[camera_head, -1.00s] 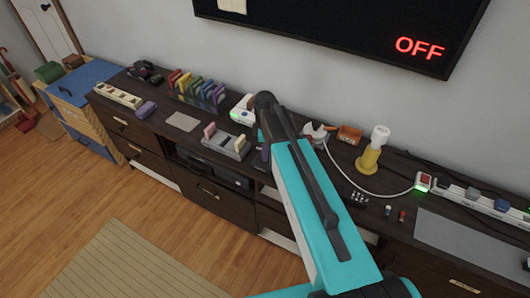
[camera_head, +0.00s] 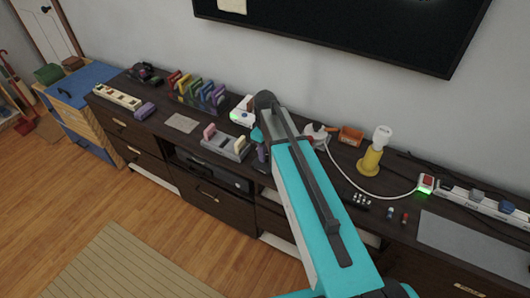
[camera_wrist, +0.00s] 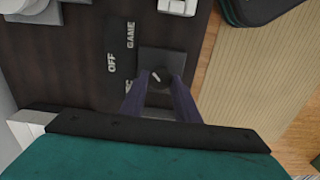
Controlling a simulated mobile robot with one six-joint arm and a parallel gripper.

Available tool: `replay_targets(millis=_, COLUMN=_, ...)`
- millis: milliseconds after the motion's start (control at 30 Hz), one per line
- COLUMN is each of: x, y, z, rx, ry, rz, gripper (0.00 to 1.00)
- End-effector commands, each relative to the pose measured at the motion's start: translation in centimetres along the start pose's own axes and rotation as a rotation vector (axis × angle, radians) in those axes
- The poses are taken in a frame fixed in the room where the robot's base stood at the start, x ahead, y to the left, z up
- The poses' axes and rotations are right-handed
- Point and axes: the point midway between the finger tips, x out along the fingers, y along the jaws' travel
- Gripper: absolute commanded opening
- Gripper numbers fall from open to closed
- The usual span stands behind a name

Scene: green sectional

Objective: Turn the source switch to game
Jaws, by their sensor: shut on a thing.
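The source switch (camera_wrist: 170,60) shows in the wrist view as a dark grey square base with a small white pointer mark on its knob. Beside it lies a dark label strip (camera_wrist: 117,62) reading OFF and GAME, with a third label mostly hidden by my fingers. My gripper (camera_wrist: 156,88) is shut on the switch knob, its two dark purple fingers reaching onto the base. The fingers hide most of the knob. In the head view my arm hides the switch. The wall screen (camera_head: 340,30) is dark with no lettering showing.
The dark console (camera_head: 215,155) carries a grey device with pink and cream blocks (camera_head: 225,143), a yellow lamp-like item (camera_head: 371,160) with a white cable, and a power strip (camera_head: 485,203). A striped rug (camera_head: 120,270) lies on the floor in front.

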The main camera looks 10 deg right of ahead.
Motion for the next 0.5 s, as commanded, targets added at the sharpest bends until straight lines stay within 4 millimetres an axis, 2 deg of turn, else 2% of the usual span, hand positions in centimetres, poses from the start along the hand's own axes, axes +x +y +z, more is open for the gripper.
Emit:
replay_targets(millis=233, x=0.0, y=-0.01, z=0.04, rx=0.003, ry=-0.001, rz=-0.001, gripper=0.06)
replay_targets(millis=267, x=0.0, y=-0.01, z=0.04, rx=0.002, ry=-0.001, rz=-0.001, gripper=0.32)
replay_targets(millis=300, x=0.0, y=-0.01, z=0.05, rx=0.002, ry=-0.001, rz=-0.001, gripper=0.39)
replay_targets(millis=367, x=0.0, y=-0.01, z=0.04, rx=0.002, ry=-0.001, rz=-0.001, gripper=0.47)
replay_targets(millis=500, x=0.0, y=0.0, z=0.03, rx=0.001, ry=0.0, rz=-0.001, gripper=0.47)
